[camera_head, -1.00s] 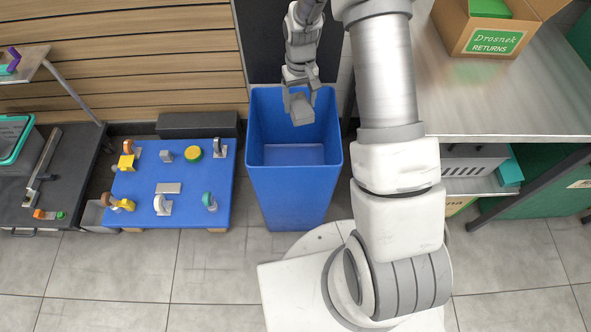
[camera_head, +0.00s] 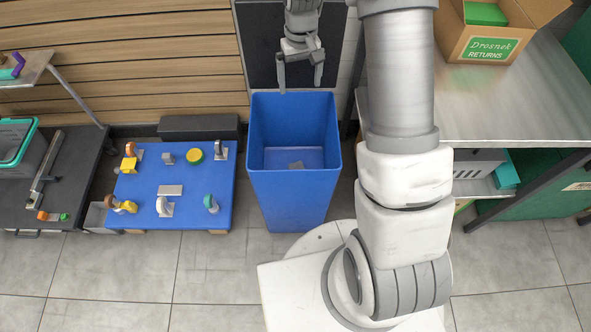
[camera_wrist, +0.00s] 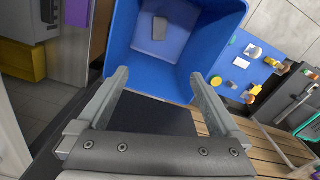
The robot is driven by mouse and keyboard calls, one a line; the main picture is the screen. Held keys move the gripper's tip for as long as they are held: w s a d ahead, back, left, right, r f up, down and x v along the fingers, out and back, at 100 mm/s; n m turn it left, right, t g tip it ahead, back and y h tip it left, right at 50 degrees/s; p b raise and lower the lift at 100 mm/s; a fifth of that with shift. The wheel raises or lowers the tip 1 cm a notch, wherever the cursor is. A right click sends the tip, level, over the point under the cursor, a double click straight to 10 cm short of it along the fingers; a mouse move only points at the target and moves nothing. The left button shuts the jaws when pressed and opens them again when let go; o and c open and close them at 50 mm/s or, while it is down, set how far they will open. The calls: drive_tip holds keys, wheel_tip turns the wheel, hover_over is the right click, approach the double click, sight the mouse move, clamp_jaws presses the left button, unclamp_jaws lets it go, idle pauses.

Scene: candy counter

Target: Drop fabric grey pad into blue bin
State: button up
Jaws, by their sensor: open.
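The grey pad (camera_head: 296,165) lies on the floor of the blue bin (camera_head: 291,187), near its middle in the head view. In the wrist view the pad (camera_wrist: 159,28) shows as a small grey rectangle on the bin's (camera_wrist: 195,50) bottom, apart from my gripper. My gripper (camera_head: 300,88) is over the bin's back rim in the head view, its two fingers spread with nothing between them. The open fingers also show in the wrist view (camera_wrist: 157,78), pointing toward the bin.
A low blue platform (camera_head: 145,187) with several small coloured items stands left of the bin. A metal table (camera_head: 500,110) with a cardboard returns box (camera_head: 490,35) is at the right. A slatted wooden wall (camera_head: 120,60) is behind. The floor in front is clear.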

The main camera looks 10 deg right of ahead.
wheel_tip(320, 180, up, 8)
drive_tip(key=p, duration=0.1)
drive_tip(key=shift+f, duration=0.15)
idle(0.4)
